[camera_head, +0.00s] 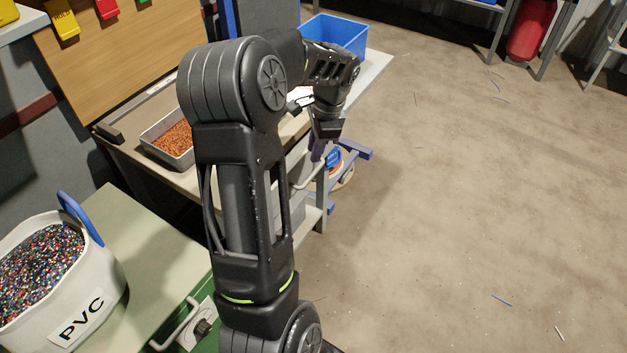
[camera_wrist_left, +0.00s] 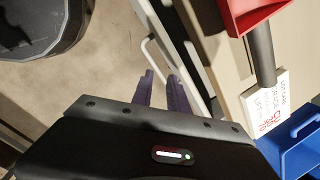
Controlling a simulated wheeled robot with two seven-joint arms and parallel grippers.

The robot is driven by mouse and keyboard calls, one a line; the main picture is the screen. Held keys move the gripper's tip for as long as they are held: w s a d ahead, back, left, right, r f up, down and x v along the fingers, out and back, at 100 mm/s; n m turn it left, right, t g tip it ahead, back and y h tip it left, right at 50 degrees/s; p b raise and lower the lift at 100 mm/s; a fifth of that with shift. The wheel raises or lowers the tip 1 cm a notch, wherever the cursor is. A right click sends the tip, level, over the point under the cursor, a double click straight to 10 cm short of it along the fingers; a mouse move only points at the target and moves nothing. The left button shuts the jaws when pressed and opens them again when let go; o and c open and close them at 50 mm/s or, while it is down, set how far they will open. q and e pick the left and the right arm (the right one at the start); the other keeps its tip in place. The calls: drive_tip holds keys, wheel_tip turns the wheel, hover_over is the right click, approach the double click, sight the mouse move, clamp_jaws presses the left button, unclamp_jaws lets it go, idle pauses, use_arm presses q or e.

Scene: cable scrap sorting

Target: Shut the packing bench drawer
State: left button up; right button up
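The packing bench (camera_head: 376,72) stands beyond my left arm, its top light coloured. Its pale drawer (camera_wrist_left: 188,52) shows in the wrist view, with a light bar handle (camera_wrist_left: 147,48) on its front. In the head view the handle (camera_head: 308,181) shows below the bench top, and my arm hides much of the drawer. How far the drawer stands out is hard to tell. My left gripper (camera_head: 318,152) points down just above the handle. In the wrist view its two dark fingers (camera_wrist_left: 161,92) are apart, with nothing seen between them, close to the handle. My right gripper is out of view.
A tray of copper granules (camera_head: 172,138) and a blue bin (camera_head: 338,38) stand on the bench. A PVC bag (camera_head: 105,290) sits on the green bench (camera_head: 150,240) at front left. A wheeled blue item (camera_head: 357,151) is beside the bench. The floor to the right is mostly clear.

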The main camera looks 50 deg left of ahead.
sight(311, 176)
use_arm(q)
drive_tip(key=n, duration=0.6)
drive_tip(key=d+n, duration=0.1)
drive_tip(key=n, duration=0.2)
drive_tip(key=shift+s+f, duration=0.15)
drive_tip(key=shift+s, duration=0.05)
drive_tip(key=shift+f, duration=0.1)
drive_tip(key=x, duration=0.7)
drive_tip(key=shift+f+b, duration=0.35)
drive_tip(key=shift+c, duration=0.3)
clamp_jaws()
idle(0.4)
